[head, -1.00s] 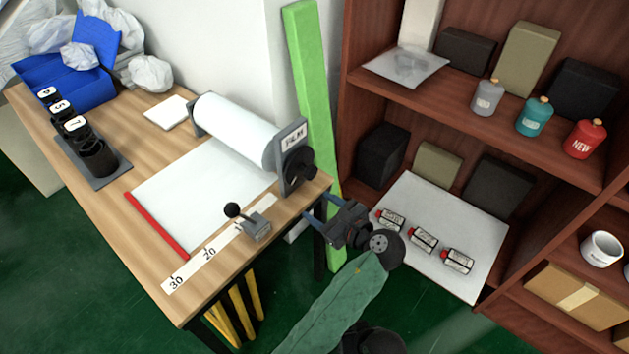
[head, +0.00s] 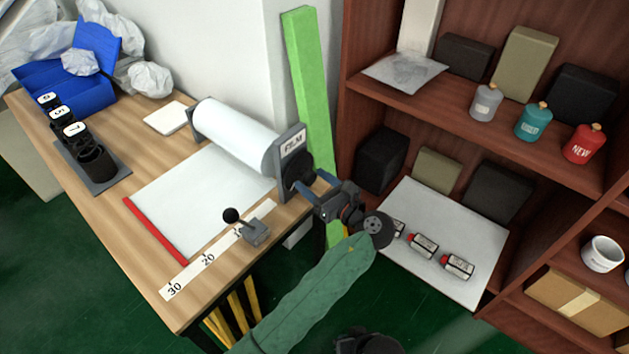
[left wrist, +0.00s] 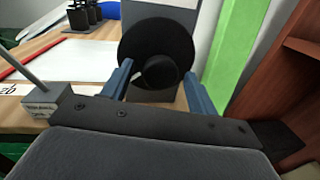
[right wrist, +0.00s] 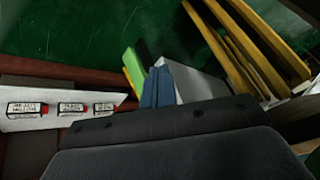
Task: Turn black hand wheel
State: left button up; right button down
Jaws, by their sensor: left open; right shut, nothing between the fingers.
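The black hand wheel (head: 298,170) is on the near end of the film roll holder, partly hidden behind my left gripper in the head view. My left gripper (head: 313,186) is open, its blue fingers pointing at the wheel. In the left wrist view the round wheel (left wrist: 150,38) fills the upper middle, and its hub knob (left wrist: 160,72) lies between the spread fingertips of my left gripper (left wrist: 158,82). I cannot tell whether the fingers touch the wheel. My right gripper (right wrist: 157,85) is shut and empty in the right wrist view, low down and away from the wheel.
A small lever block (head: 256,233) stands on the wooden table (head: 100,190) near the wheel. A green post (head: 312,90) rises behind the holder. A brown shelf (head: 460,120) with bottles and boxes stands close at right. Yellow bars (right wrist: 240,55) show under the table.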

pick_arm(q)
jog(key=shift+w+a, duration=0.1)
jog(key=c, duration=1)
